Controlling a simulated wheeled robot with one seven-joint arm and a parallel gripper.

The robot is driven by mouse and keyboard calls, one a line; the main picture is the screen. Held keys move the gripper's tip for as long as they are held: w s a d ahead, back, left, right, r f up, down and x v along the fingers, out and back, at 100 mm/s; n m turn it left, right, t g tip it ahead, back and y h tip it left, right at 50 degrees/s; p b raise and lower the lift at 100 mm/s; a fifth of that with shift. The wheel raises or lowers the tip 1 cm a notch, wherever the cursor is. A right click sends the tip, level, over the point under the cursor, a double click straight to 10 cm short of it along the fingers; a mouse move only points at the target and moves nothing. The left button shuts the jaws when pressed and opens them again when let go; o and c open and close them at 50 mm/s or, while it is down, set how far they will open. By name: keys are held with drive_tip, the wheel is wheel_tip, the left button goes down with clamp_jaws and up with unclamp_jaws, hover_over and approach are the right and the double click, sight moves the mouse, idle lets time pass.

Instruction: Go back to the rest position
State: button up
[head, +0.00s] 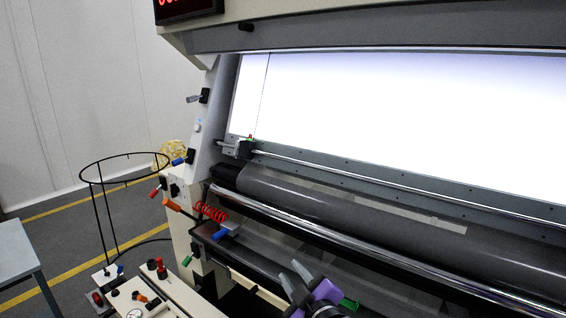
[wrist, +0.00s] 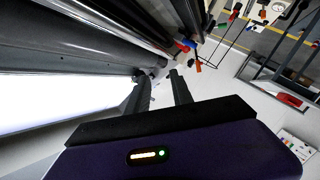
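My gripper (head: 290,271) is low at the bottom centre of the head view, in front of the machine's rollers. Its purple body and two grey fingers show there. In the wrist view its two dark fingers (wrist: 158,78) stand apart with nothing between them. The gripper is open and empty. The inspection machine's bright backlit panel (head: 400,110) fills the upper right of the head view. A dark roller (head: 330,205) and a shiny metal bar (head: 330,232) run below the panel. The lower part of my arm is out of the head view.
A black wire hoop stand (head: 98,195) stands on the floor at the left. A grey table (head: 15,250) is at the left edge. A control box (head: 150,295) with knobs sits at the lower left. A red coil (head: 211,211) and levers stick out from the machine's side.

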drive_tip(key=s+d+f+m+h, duration=0.2)
drive_tip(key=s+d+m, duration=0.2)
drive_tip(key=s, duration=1.2)
drive_tip(key=s+d+f+m+h, duration=0.2)
drive_tip(key=s+d+m, duration=0.2)
drive_tip(key=s, duration=1.3)
drive_tip(key=s+d+f+m+h, duration=0.1)
drive_tip(key=s+d+m, duration=0.3)
drive_tip(key=s+d, duration=0.5)
drive_tip(key=s+f, duration=0.1)
drive_tip(key=s, duration=0.6)
drive_tip(key=shift+s+d+h, duration=0.35)
drive_tip(key=shift+s+h, duration=0.05)
